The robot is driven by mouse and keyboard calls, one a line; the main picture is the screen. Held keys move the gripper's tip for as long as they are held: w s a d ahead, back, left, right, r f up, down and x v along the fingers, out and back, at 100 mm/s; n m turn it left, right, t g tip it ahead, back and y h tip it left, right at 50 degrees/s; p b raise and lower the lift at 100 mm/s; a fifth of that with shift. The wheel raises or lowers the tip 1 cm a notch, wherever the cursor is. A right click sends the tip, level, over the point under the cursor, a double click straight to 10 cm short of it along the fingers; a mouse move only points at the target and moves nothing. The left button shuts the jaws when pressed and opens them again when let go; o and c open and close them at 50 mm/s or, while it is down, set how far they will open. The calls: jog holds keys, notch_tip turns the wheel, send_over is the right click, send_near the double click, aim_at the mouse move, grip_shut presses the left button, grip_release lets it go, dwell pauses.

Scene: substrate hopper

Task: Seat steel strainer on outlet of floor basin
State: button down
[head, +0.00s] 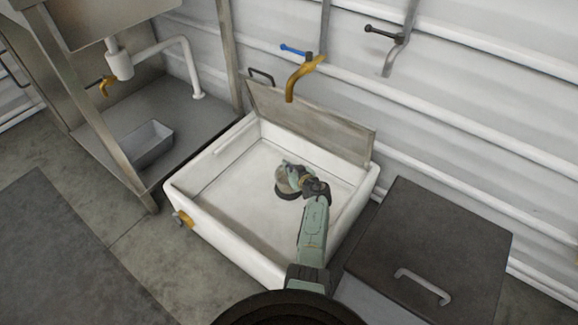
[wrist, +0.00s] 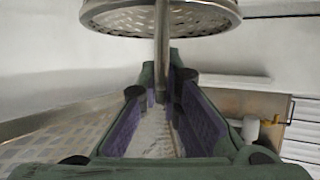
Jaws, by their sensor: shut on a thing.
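The steel strainer (wrist: 160,14) shows at the top of the wrist view as a round perforated disc with a rim and a thin stem. My gripper (wrist: 163,98) is shut on the stem between its purple-padded fingers. In the head view, my gripper (head: 292,172) is inside the white floor basin (head: 225,207), over its floor, with the strainer's round disc (head: 282,181) beside the fingers. A dark patch lies just below the disc; I cannot tell whether it is shadow or the outlet. The outlet is not clearly visible, and the strainer's height above the floor is unclear.
A grey lid (head: 310,125) stands raised along the basin's back edge. A brass tap (head: 300,78) hangs above it. A dark lidded box (head: 430,250) stands to the right. A steel stand with a metal tray (head: 146,145) is at left. The basin's left half is clear.

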dwell(0.4)
jog(key=shift+f+b, duration=0.45)
jog(key=shift+f, duration=0.25)
jog(key=shift+f, duration=0.25)
jog(key=shift+f, duration=0.35)
jog(key=c, duration=1.7)
grip_release()
